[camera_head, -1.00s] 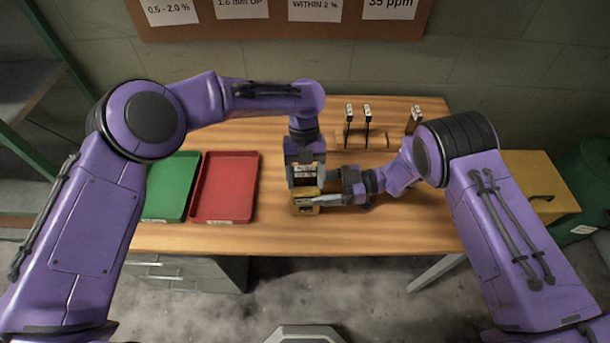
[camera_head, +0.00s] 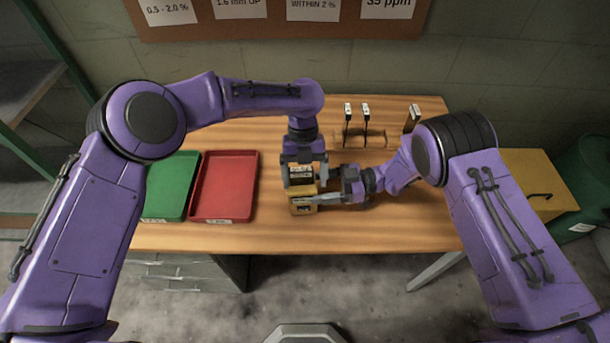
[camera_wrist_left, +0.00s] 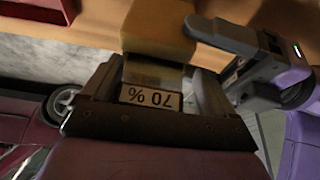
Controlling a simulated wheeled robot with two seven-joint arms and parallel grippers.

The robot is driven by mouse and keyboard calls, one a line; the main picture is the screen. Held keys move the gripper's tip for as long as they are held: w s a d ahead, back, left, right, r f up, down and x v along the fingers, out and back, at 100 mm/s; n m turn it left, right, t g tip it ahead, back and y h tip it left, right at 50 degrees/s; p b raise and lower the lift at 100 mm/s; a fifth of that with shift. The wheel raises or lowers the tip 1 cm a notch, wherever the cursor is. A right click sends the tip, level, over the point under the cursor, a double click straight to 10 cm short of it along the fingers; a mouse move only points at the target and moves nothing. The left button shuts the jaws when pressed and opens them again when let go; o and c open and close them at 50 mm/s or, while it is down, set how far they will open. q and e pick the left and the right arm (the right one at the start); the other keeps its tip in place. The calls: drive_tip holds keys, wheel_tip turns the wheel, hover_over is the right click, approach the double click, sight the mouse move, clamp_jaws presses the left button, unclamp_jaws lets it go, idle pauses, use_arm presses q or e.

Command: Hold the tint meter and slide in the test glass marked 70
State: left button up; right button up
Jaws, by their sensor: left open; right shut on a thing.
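The yellow tint meter (camera_head: 303,207) is just above or on the table near its front edge; I cannot tell which. My right gripper (camera_head: 318,199) is shut on it from the right. The test glass (camera_head: 301,172) stands upright at the meter's top, its far end meeting the meter; how deep it sits is hidden. In the left wrist view its label (camera_wrist_left: 150,97) reads 70 %, upside down, beyond it the meter (camera_wrist_left: 158,30). My left gripper (camera_head: 304,182) is open around the glass, a finger on either side, with gaps showing in the wrist view (camera_wrist_left: 155,85).
A rack (camera_head: 360,141) at the back holds two more dark-framed glasses (camera_head: 348,112), (camera_head: 366,112); another dark upright piece (camera_head: 412,119) stands to their right. A red tray (camera_head: 226,185) and a green tray (camera_head: 172,185) lie at left. A yellow box (camera_head: 540,180) is at right.

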use_arm(q)
drive_tip(key=shift+s+a+f, duration=0.15)
drive_tip(key=shift+s+f, duration=0.05)
drive_tip(key=shift+f, duration=0.2)
use_arm(e)
drive_tip(key=shift+d+f, duration=0.1)
drive_tip(key=shift+f, duration=0.15)
use_arm(q)
drive_tip(key=v, duration=1.2)
drive_tip(key=shift+w+r, duration=0.25)
drive_tip(key=shift+r, duration=0.1)
use_arm(e)
drive_tip(key=shift+w+r, duration=0.1)
drive_tip(key=shift+w, duration=0.05)
drive_tip(key=o, duration=0.9)
drive_tip(key=shift+o, duration=0.2)
